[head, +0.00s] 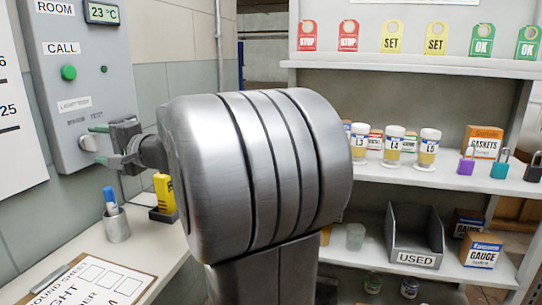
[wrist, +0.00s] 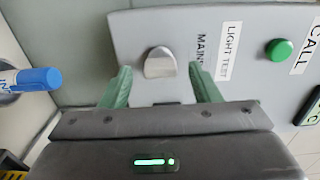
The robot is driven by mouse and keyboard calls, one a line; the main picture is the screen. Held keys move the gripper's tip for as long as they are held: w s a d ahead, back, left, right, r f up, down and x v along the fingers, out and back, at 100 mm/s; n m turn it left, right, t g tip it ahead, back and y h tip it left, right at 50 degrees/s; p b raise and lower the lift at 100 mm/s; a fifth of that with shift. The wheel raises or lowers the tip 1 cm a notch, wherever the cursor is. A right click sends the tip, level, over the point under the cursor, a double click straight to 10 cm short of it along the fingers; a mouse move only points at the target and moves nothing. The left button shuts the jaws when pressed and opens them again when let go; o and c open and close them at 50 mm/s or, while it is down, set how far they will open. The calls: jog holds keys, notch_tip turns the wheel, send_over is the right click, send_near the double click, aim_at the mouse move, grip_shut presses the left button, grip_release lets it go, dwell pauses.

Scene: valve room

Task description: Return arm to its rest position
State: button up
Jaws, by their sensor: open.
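My gripper (wrist: 160,88) is open in the wrist view, its two green fingers apart. A grey knob (wrist: 160,62) on the wall panel (wrist: 185,25) shows beyond the gap between the fingers, and nothing is held. In the head view my gripper (head: 92,142) is at the lower part of the panel (head: 75,90), close to the knob (head: 88,143). I cannot tell whether a finger touches it. My large metal arm link fills the middle of the head view and hides part of the wall and shelves.
A green button (head: 68,73) and a display (head: 103,13) are on the panel. Below are a cup with a marker (head: 117,228), a yellow device (head: 164,193) and a clipboard (head: 85,283) on a counter. Shelves (head: 440,178) at right hold jars, padlocks, boxes and a USED bin (head: 415,240).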

aim_at(95, 142)
jog(key=v, duration=1.1)
jog(key=x, duration=1.4)
jog(key=shift+a+r, duration=0.1)
jog(key=shift+a, duration=0.15)
jog(key=shift+d+r+m+p, duration=0.2)
jog(key=shift+m+p, duration=0.5)
jog(key=shift+p, duration=0.55)
jog(key=m+p, duration=0.3)
jog(key=p, duration=0.3)
jog(key=shift+m, duration=0.4)
jog(key=m+p, duration=0.6)
jog(key=p, duration=0.6)
jog(key=shift+w+m, duration=0.15)
jog(key=shift+m, duration=0.25)
jog(key=shift+d+f, duration=0.15)
jog(key=shift+d, duration=0.05)
jog(key=shift+b+v, duration=0.3)
jog(key=shift+v, duration=0.75)
